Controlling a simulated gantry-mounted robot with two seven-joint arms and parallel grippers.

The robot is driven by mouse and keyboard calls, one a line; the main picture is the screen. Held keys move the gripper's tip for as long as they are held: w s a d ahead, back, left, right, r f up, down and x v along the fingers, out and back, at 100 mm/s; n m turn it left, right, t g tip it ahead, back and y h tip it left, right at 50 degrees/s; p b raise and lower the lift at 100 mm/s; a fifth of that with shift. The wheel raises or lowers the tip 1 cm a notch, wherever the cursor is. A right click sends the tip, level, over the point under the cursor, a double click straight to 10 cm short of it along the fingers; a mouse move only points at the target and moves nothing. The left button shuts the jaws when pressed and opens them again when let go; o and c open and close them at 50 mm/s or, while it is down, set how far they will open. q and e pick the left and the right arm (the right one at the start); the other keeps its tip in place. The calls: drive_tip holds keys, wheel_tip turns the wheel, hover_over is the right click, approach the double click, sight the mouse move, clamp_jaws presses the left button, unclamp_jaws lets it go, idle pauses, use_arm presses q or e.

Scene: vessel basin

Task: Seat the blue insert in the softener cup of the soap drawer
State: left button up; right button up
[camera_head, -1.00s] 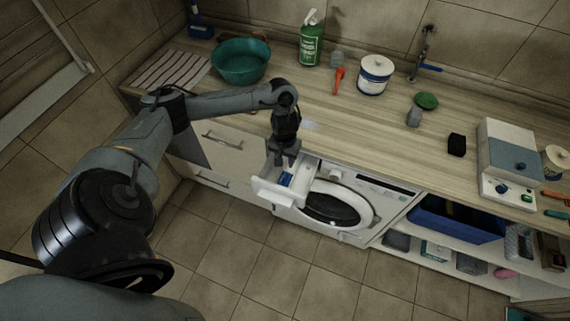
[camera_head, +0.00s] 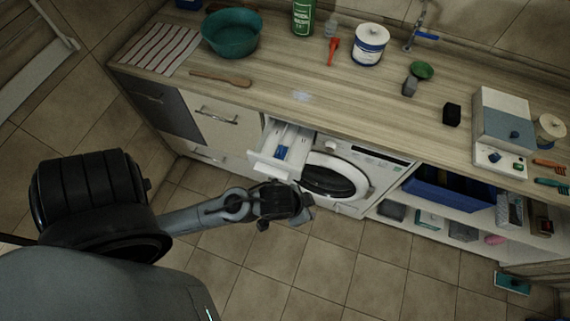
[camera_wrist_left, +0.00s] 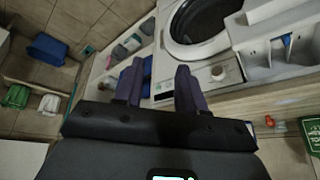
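The white soap drawer (camera_head: 270,162) is pulled out of the washing machine (camera_head: 370,165) below the counter. The small blue insert (camera_head: 281,152) is in the drawer, toward its middle. Whether it sits flat in its cup is too small to tell. In the left wrist view the drawer (camera_wrist_left: 262,62) is at the upper right, with a bit of the blue insert (camera_wrist_left: 287,40) showing inside. My left gripper (camera_head: 303,208) is in front of and below the drawer, apart from it. In the left wrist view its two dark fingers (camera_wrist_left: 158,88) are spread with nothing held between them. My right gripper is not in view.
The counter holds a teal bowl (camera_head: 232,34), wooden spoon (camera_head: 222,78), green bottle (camera_head: 303,17), white tub (camera_head: 369,45) and a grey-white box (camera_head: 502,125). A blue bin (camera_head: 452,190) stands on the shelf right of the washer. The floor in front is clear.

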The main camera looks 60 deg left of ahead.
use_arm(q)
drive_tip(key=shift+g, duration=0.8)
drive_tip(key=s, duration=0.1)
drive_tip(key=s+a, duration=0.1)
drive_tip(key=s, duration=0.1)
drive_tip(key=s+a+r, duration=0.1)
drive_tip(key=s, duration=0.1)
drive_tip(key=shift+s, duration=0.15)
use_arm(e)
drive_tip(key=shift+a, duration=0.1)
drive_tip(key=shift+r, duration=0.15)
